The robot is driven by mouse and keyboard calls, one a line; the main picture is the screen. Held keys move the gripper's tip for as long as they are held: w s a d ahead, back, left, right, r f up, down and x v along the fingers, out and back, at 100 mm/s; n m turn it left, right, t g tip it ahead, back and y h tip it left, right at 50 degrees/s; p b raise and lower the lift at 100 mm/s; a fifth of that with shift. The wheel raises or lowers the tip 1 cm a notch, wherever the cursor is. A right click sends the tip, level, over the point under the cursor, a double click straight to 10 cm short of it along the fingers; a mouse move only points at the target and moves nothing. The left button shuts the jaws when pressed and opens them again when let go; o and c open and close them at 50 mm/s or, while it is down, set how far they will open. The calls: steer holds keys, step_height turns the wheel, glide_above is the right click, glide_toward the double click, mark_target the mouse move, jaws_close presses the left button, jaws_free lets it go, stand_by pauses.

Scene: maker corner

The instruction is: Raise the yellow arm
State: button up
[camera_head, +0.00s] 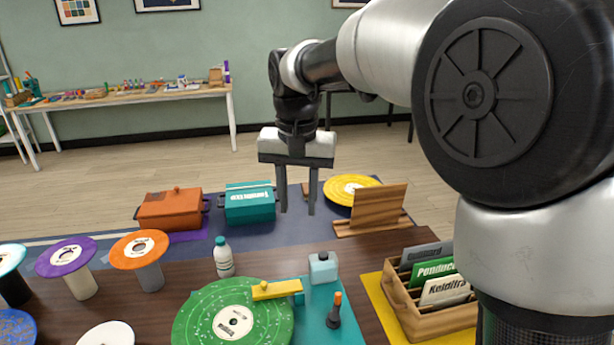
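The yellow arm (274,289) is a short flat bar at the front middle of the table. Its left end lies over the green disc (205,317), which has a pale label, and its right end is by a teal base (318,335). The arm looks level; I cannot tell whether it touches the disc. My gripper (297,210) hangs above and behind it, fingers pointing down and apart, with nothing between them.
A white bottle (223,260), a pale blue bottle (323,268) and an orange-tipped tool (335,312) stand close to the arm. A wooden card crate (398,296) is at right, disc stands at left. An orange box (170,210), a teal box (249,205) and a wooden stand (379,207) are behind.

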steer(key=g+b, duration=0.1)
glide_above(263, 284)
step_height(263, 284, down, 10)
steer(key=r, duration=0.1)
steer(key=f, duration=0.1)
step_height(263, 284, down, 17)
steer(key=shift+w+f+b, duration=0.1)
steer(key=shift+b, duration=0.8)
jaws_close()
